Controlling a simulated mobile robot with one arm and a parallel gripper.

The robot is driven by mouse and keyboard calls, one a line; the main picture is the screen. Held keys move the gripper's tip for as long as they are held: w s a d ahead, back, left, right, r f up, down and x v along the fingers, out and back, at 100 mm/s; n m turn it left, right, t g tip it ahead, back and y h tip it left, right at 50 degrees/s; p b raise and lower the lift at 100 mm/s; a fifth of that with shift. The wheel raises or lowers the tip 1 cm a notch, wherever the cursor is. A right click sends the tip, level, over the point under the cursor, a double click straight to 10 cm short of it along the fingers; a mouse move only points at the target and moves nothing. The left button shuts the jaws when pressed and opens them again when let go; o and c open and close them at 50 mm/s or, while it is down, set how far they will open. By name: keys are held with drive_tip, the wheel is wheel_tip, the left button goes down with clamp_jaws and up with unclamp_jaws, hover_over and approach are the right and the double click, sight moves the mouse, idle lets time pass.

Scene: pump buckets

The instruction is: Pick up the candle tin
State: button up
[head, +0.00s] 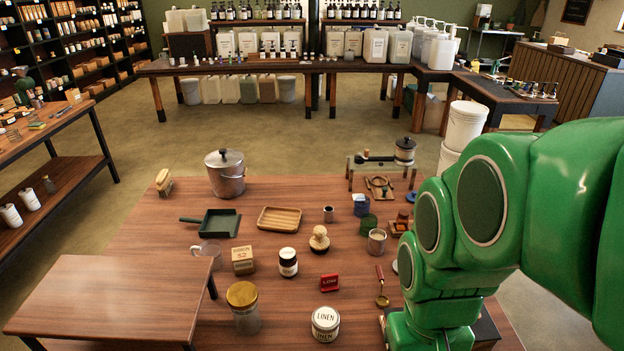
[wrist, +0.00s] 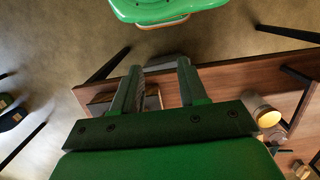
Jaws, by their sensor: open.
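A round white tin labelled LINEN (head: 325,323), the likeliest candle tin, stands upright near the front middle of the table in the head view. It is left of my green arm and apart from it. My gripper (wrist: 160,82) shows in the wrist view with its two fingers spread. I see nothing gripped between them. The head view does not show the fingertips. A pale cylinder with a warm-coloured end (wrist: 262,110) is at the right of the wrist view, clear of the fingers; I cannot tell whether it is the tin.
Near the tin are a gold-lidded jar (head: 243,308), a red LOW sign (head: 329,282), a dark-lidded jar (head: 288,262) and a brass ladle (head: 382,299). A raised wooden stand (head: 110,300) covers the front left. A steel pot (head: 225,174) stands farther back.

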drive_tip(key=o, duration=1.1)
